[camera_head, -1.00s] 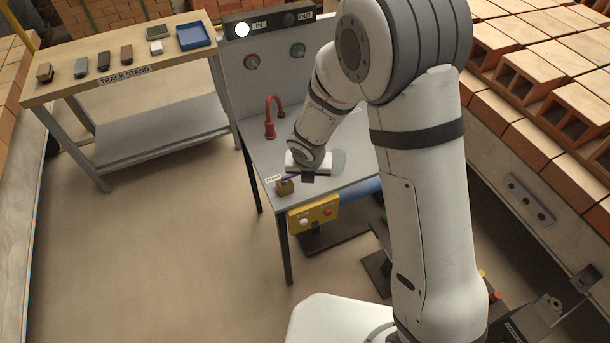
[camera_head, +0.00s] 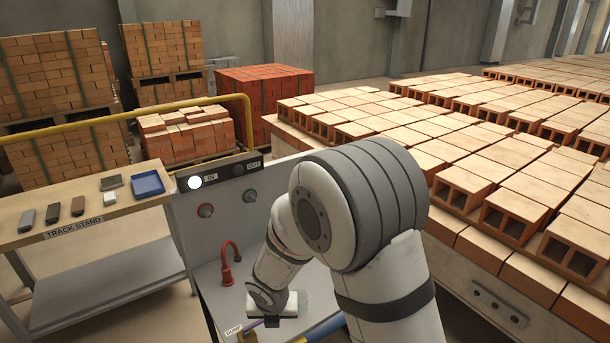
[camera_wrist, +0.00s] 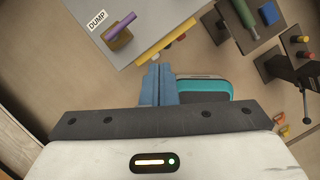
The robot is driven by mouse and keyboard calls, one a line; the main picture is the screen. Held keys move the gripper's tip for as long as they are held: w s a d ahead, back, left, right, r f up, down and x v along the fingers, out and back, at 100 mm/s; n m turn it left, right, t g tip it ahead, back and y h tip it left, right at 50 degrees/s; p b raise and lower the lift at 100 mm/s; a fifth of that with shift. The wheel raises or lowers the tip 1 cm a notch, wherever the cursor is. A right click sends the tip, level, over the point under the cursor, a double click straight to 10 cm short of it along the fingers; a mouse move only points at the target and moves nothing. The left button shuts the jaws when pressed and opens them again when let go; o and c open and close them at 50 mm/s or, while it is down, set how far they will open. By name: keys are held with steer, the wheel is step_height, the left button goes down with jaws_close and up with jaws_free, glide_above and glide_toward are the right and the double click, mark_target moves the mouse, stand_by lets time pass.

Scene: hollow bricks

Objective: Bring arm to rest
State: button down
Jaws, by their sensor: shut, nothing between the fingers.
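My gripper (camera_wrist: 158,84) shows in the wrist view as two blue fingers pressed together with nothing between them. It points down past the front edge of the grey bench (camera_wrist: 150,25). In the head view my arm is folded over the bench (camera_head: 213,290), and the fingertips are hard to make out behind the wrist.
A brown block with a purple handle (camera_wrist: 122,27) stands by the DUMP label (camera_wrist: 97,22). A teal-rimmed object (camera_wrist: 204,87) lies below, beside the fingers. A dark clamp-like fixture (camera_wrist: 300,75) stands right. Hollow bricks (camera_head: 470,185) fill the right.

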steer(key=s+d+r+m+h+b, duration=0.1)
steer(key=s+d+r+m, duration=0.1)
steer(key=d+r+m, duration=0.65)
steer(key=s+d+r+m+b, duration=0.2)
steer(key=d+r+m, duration=0.3)
steer(key=d+m, duration=0.5)
steer(key=s+d+r+m, duration=0.2)
steer(key=s+m, duration=0.4)
steer(key=m, duration=0.3)
steer(key=s+d+r+m+b, duration=0.1)
steer(key=s+d+r+m, duration=0.1)
steer(key=s+d+m, duration=0.2)
steer(key=s+m, duration=0.3)
steer(key=m, duration=0.2)
steer(key=shift+d+r+y, duration=0.2)
steer(key=shift+r+y, duration=0.05)
steer(key=shift+y, duration=0.05)
